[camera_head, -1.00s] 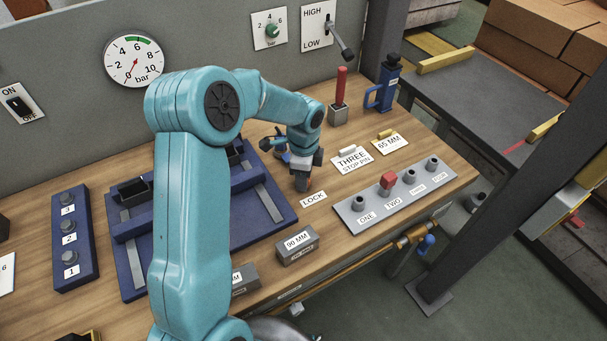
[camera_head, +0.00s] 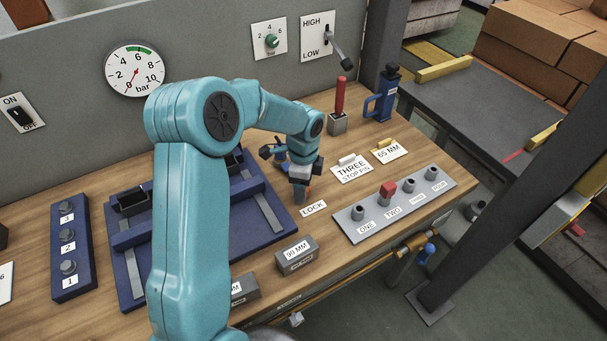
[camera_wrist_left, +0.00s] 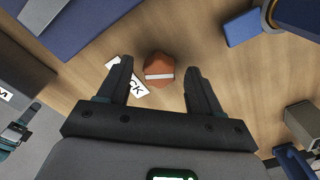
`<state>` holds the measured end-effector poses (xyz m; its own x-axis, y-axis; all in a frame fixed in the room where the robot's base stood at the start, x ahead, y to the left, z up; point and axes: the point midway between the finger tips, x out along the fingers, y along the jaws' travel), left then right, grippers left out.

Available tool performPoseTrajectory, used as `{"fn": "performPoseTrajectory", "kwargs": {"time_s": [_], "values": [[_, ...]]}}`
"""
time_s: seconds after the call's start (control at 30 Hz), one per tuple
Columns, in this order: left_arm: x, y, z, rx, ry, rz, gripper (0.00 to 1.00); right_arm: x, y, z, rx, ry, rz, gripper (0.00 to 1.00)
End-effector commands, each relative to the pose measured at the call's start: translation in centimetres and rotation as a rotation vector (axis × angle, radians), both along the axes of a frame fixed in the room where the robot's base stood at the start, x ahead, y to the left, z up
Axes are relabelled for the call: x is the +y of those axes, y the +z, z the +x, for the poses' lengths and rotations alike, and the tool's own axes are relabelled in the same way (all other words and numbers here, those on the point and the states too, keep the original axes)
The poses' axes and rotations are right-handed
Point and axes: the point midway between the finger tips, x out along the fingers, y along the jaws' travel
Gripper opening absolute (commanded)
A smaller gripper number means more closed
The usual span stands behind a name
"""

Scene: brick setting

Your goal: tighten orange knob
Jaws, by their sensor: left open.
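The orange knob (camera_wrist_left: 159,72), with a white stripe across its top, stands on the wooden bench beside the LOCK label (camera_wrist_left: 126,84). In the left wrist view it lies between the tips of my left gripper (camera_wrist_left: 160,78), one dark finger on each side. The fingers are open, with gaps between them and the knob. In the head view my left gripper (camera_head: 301,190) points down at the bench just left of the LOCK label (camera_head: 313,208) and hides most of the knob. My right gripper is not in view.
A blue fixture (camera_head: 265,237) lies left of the gripper. A 90 MM block (camera_head: 296,257) stands in front, and a grey peg plate (camera_head: 358,232) lies to the right.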

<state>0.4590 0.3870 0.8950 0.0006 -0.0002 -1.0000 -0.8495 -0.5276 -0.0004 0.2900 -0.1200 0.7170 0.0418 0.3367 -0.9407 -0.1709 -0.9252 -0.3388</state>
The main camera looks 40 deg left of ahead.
Motion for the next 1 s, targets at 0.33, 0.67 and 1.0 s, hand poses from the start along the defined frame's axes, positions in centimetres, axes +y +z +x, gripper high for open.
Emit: {"fn": "performPoseTrajectory", "kwargs": {"time_s": [0.33, 0.67, 1.0], "values": [[0.0, 7.4, 0.2, -0.009, 0.001, 0.002, 0.65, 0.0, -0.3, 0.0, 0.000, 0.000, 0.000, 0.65], [0.0, 14.6, 0.1, -0.005, 0.000, 0.001, 0.65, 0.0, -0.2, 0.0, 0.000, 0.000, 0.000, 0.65], [0.0, 16.2, 0.0, -0.003, -0.001, 0.001, 0.65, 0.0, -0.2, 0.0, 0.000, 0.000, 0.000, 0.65]]}}
